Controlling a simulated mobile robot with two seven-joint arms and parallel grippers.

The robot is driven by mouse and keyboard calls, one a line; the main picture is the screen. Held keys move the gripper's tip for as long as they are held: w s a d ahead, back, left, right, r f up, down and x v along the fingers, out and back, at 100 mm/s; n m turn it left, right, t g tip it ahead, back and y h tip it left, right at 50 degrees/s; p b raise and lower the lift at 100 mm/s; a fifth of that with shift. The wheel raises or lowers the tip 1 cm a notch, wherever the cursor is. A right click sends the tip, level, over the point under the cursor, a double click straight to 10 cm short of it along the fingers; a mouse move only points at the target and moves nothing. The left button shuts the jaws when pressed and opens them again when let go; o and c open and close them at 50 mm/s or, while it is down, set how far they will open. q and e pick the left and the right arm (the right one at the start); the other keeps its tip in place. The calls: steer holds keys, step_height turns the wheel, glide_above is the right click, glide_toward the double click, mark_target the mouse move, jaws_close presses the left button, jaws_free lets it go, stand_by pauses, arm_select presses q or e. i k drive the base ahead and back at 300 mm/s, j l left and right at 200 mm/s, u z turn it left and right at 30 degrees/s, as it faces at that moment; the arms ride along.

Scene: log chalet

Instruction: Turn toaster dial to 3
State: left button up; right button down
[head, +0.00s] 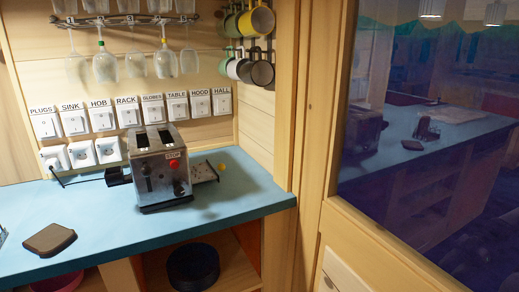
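A metal toaster (158,178) with two slots on top stands on the blue counter (110,215). Its front face carries a red button (173,164) under a STOP label. Small dark knobs (147,171) sit on the left of that face, and another dark knob (179,188) is below the red button. The numbers around the dials are too small to read, so I cannot tell the dial's setting. A black lever (117,176) sticks out at the toaster's left side.
A brown slice (50,239) lies at the counter's front left. A crumb tray (203,173) sticks out right of the toaster, near a small yellow thing (222,167). Labelled switches (101,117) line the wall. Glasses (105,64) and mugs (257,20) hang above.

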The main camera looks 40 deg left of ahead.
mark_target(179, 191)
steer(key=u, duration=1.85)
